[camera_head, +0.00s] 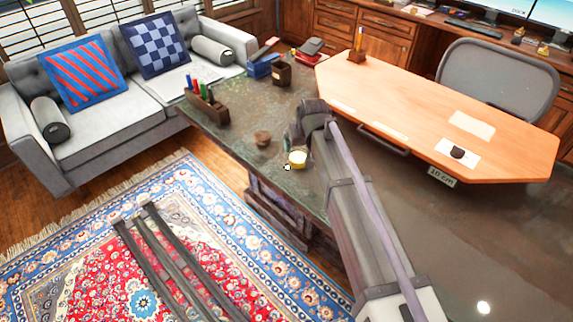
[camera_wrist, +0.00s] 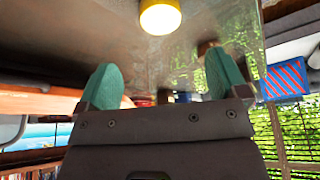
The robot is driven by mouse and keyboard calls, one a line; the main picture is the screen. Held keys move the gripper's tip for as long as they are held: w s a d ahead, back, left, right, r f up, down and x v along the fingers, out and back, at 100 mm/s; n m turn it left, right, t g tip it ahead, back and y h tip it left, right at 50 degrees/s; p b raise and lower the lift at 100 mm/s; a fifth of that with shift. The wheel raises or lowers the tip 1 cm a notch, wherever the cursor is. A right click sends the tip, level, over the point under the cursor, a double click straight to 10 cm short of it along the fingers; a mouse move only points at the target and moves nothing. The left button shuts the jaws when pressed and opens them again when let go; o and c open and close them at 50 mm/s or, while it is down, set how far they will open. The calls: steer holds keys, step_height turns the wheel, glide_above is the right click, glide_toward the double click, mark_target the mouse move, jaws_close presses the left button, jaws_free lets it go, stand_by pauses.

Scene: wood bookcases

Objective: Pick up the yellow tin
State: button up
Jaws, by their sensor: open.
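The yellow tin (camera_head: 297,159) stands on the dark green-grey tabletop (camera_head: 240,125) near its front edge, with a pale top. In the wrist view the yellow tin (camera_wrist: 160,17) shows at the top edge, partly cut off, beyond and between the fingers. My gripper (camera_wrist: 163,78) is open, its two green fingertips wide apart with nothing between them. In the head view my dark wrist is just above and beside the tin; the fingertips are hard to make out there.
A brown round object (camera_head: 262,138) sits left of the tin. A wooden pen holder (camera_head: 207,108), a dark brown cup (camera_head: 281,75) and a blue box (camera_head: 263,66) stand farther back. A raised orange wooden desk board (camera_head: 430,110) lies right of my arm.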

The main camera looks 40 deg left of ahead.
steer(key=b, duration=0.4)
glide_above(298, 157)
steer(key=s+d, duration=0.1)
steer(key=d, duration=0.1)
step_height(298, 157, down, 5)
steer(key=shift+s+f, duration=0.1)
steer(key=b+x, duration=0.4)
steer(key=x, duration=0.1)
steer(key=shift+s+b, duration=0.1)
steer(key=shift+b, duration=0.25)
steer(key=c, duration=1)
step_height(298, 157, up, 10)
steer(key=p, duration=1)
steer(key=shift+d, duration=0.1)
